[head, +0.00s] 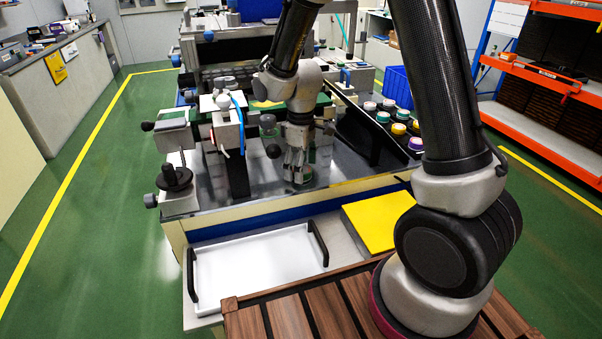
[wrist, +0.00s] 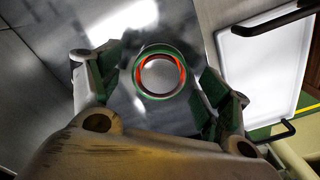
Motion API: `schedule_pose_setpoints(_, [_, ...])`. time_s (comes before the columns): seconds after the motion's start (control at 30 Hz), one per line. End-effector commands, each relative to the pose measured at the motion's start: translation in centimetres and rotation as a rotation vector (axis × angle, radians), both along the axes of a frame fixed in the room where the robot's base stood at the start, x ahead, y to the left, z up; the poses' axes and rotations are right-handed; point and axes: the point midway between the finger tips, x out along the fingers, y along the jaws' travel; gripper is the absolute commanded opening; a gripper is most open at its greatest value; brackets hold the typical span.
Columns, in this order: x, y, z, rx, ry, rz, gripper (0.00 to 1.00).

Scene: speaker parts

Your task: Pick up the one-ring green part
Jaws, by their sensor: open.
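A round green part (wrist: 160,74) with one orange-red ring inside its rim and a pale grey middle sits on the shiny grey metal tabletop. In the wrist view it lies between the spread fingers of my gripper (wrist: 162,84), with a gap on both sides. My gripper is open and empty, pointing down at the part. In the head view my gripper (head: 297,172) is low over the front of the workbench, and it mostly hides the part there.
A white tray (head: 255,272) with black handles lies in front of the bench, beside a yellow panel (head: 381,220). A dark rack (head: 398,133) with several coloured round parts stands at right. A clamp-like fixture (head: 228,135) rises close on the left of my gripper.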

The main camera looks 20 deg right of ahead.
Motion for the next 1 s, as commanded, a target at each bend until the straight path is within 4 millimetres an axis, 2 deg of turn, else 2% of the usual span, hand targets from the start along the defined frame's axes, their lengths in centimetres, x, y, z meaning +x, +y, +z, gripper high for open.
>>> schedule_pose_setpoints(0.13, [0.0, 0.0, 0.0, 0.0, 0.0, 0.0, 0.77])
schedule_pose_setpoints(0.17, [0.0, 0.0, 0.0, 0.0, 0.0, 0.0, 0.73])
schedule_pose_setpoints(0.5, [0.0, 0.0, 0.1, 0.0, -0.001, 0.0, 0.14])
schedule_pose_setpoints(0.77, [0.1, 0.0, 0.5, 0.001, -0.002, 0.0, 0.14])
schedule_pose_setpoints(0.87, [0.2, 0.1, 1.8, 0.002, -0.006, 0.0, 0.14])
schedule_pose_setpoints(1.0, [0.2, 0.0, 4.7, 0.002, -0.007, 0.0, 0.14])
